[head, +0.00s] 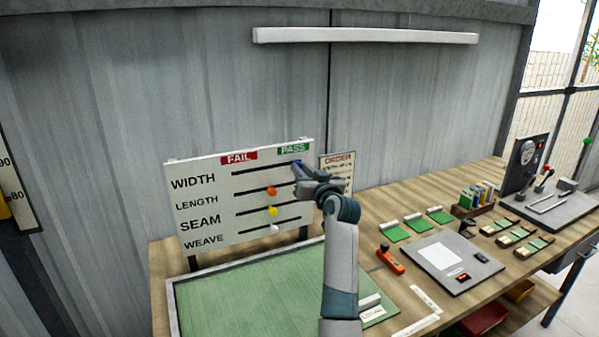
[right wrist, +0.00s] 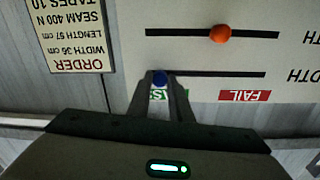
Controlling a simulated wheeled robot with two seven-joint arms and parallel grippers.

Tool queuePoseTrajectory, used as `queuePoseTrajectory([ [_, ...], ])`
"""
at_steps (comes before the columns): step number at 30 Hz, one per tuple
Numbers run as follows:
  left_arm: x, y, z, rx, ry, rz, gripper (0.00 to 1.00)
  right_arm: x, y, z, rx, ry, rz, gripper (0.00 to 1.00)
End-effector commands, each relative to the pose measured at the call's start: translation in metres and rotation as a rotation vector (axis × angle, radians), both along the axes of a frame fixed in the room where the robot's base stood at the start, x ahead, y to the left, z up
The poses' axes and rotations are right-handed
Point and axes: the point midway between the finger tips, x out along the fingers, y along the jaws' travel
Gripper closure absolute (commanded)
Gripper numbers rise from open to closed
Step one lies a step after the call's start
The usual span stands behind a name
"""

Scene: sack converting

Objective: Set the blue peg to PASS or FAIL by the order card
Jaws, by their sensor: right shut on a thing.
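The white check board (head: 190,218) stands at the back of the bench, with rows WIDTH, LENGTH, SEAM and WEAVE under a red FAIL label (head: 239,156) and a green PASS label (head: 293,148). The blue peg (right wrist: 159,77) is at the PASS end of the WIDTH slot. My right gripper (head: 299,170) is shut on it; in the upside-down right wrist view its fingers flank the peg. My left gripper is out of view.
An orange peg (head: 271,191), a yellow peg (head: 272,211) and a white peg (head: 274,229) sit in the lower slots. A green mat (head: 240,295) lies before the board. To the right are an orange tool (head: 390,260), a grey scale-like device (head: 440,262) and green-topped pieces.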

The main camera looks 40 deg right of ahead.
Motion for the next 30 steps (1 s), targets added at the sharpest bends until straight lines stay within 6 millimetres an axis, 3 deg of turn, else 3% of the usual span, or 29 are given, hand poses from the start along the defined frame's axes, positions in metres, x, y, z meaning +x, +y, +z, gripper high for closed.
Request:
queuePoseTrajectory([
  [1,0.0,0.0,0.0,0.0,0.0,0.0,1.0,-0.001,-0.002,0.002,-0.003,-0.002,-0.006,0.77],
  [3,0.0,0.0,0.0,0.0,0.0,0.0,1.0,-0.001,-0.002,0.002,-0.003,-0.002,-0.005,0.62],
  [17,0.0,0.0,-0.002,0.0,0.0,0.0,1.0,-0.005,0.0,0.0,-0.002,-0.001,-0.003,0.62],
  [23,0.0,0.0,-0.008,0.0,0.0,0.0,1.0,-0.021,0.005,-0.001,-0.004,-0.002,-0.003,0.62],
  [30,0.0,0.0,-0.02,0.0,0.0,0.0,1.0,-0.058,0.015,-0.002,-0.005,-0.001,-0.004,0.62],
])
